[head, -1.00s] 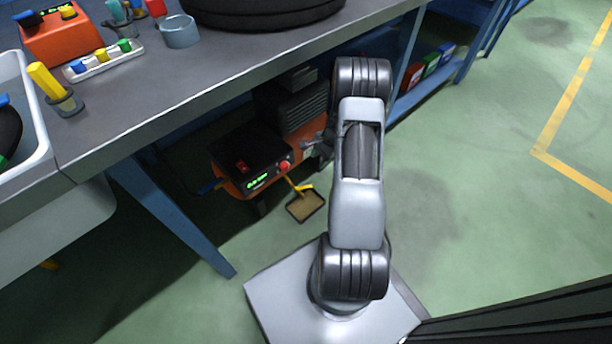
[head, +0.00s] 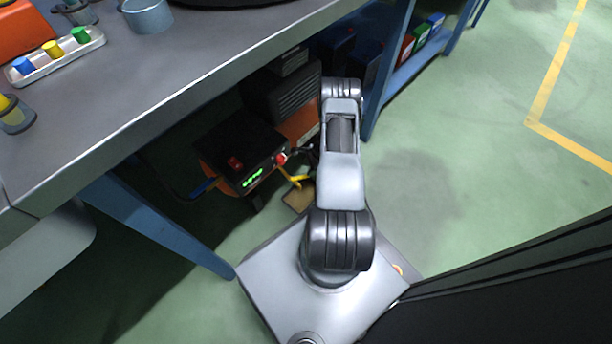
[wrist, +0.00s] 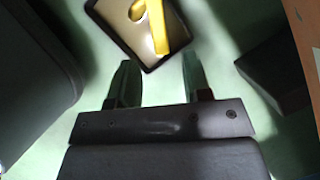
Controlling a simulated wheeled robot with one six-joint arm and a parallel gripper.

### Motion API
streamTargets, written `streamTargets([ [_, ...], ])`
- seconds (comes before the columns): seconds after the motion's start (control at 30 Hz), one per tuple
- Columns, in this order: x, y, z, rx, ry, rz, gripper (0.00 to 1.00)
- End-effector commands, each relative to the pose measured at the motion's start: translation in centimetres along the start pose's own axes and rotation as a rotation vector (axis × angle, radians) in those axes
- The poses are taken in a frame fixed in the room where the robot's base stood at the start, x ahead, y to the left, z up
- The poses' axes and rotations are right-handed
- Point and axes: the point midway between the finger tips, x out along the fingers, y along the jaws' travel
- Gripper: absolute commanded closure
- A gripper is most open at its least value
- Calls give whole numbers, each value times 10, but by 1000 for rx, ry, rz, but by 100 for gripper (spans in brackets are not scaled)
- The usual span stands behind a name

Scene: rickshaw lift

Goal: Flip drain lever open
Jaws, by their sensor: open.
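The yellow drain lever (head: 297,180) sticks out low at the front of the orange and black machine (head: 240,160) under the bench. In the wrist view the yellow lever (wrist: 157,28) is at the top, just beyond the fingertips and over the drip tray (wrist: 120,22). My gripper (wrist: 158,72) is open, its two dark fingers apart with nothing between them. The lever does not touch the fingers as far as I can see. In the head view my arm hides most of the gripper. The brown tray (head: 298,201) is partly hidden behind my base.
The grey bench top (head: 200,90) overhangs the machine, with a blue leg (head: 160,225) at the left and another post on the right. Small coloured boxes (head: 422,35) stand on a low shelf. The green floor on the right is clear.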

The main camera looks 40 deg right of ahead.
Motion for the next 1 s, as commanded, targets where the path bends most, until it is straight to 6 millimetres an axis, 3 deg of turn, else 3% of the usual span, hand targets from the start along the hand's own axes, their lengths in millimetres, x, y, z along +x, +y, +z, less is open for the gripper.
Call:
streamTargets([
  [0.1,22,0,0,-4,0,3,55],
  [0.3,39,0,1,-5,0,2,55],
  [0.73,44,0,2,-6,0,1,55],
  [1.0,44,0,2,-6,0,2,79],
])
